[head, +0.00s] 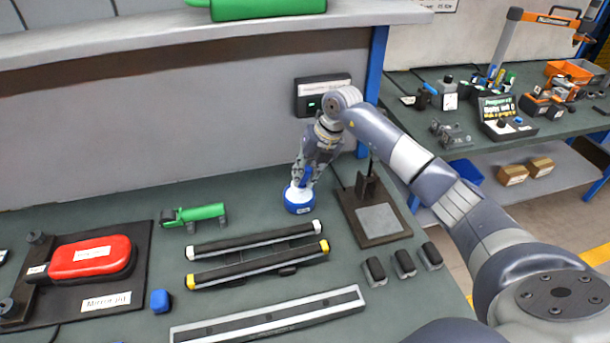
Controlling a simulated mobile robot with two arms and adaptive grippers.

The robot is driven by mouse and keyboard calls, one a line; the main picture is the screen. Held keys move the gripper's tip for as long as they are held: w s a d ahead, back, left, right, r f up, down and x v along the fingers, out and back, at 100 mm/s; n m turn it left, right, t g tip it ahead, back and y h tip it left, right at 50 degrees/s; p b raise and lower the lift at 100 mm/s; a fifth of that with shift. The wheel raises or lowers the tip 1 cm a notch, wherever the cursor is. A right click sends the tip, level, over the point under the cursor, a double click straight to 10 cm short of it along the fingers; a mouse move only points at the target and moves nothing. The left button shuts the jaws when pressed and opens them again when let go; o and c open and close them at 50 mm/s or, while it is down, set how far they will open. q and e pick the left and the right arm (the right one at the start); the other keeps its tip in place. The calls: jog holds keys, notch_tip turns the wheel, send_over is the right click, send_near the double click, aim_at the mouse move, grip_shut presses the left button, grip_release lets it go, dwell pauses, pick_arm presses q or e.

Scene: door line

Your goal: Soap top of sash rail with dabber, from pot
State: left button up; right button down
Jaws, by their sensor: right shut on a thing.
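The blue pot (299,207) with a white top stands on the bench near the wall. My right gripper (303,180) points down directly over it, shut on the dabber, which is mostly hidden between the fingers. The dabber's lower end is at the pot's white top; I cannot tell how deep it sits. To the front lie a dark rail with white ends (252,239), a dark rail with yellow ends (258,266) and a long silver-edged rail (267,317). No label shows which is the sash rail. My left gripper is out of view.
A dark stand with a grey pad (379,219) is right of the pot. Several small black-and-grey blocks (404,264) lie before it. A green tool (200,214), a blue block (160,301) and a red case (90,257) are left. A shelf (150,37) overhangs the back.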

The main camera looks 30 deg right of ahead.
jog(key=shift+r+p, duration=1.5)
jog(key=shift+r, duration=0.9)
jog(key=s+a+r+n+g+b, duration=0.1)
jog(key=s+a+r+n+g, duration=0.2)
jog(key=a+n, duration=0.55)
jog(key=s+a+r+n+g+b, duration=0.1)
jog(key=s+a+r+n+g, duration=0.4)
jog(key=n, duration=0.7)
jog(key=s+n+t+h+b, duration=0.1)
jog(key=s+n+t+h, duration=0.2)
jog(key=s+n, duration=0.9)
jog(key=n+h, duration=0.3)
jog(key=n, duration=0.5)
jog(key=shift+d+f+t+h, duration=0.3)
jog(key=shift+d+f+t, duration=0.05)
jog(key=shift+d+t, duration=0.05)
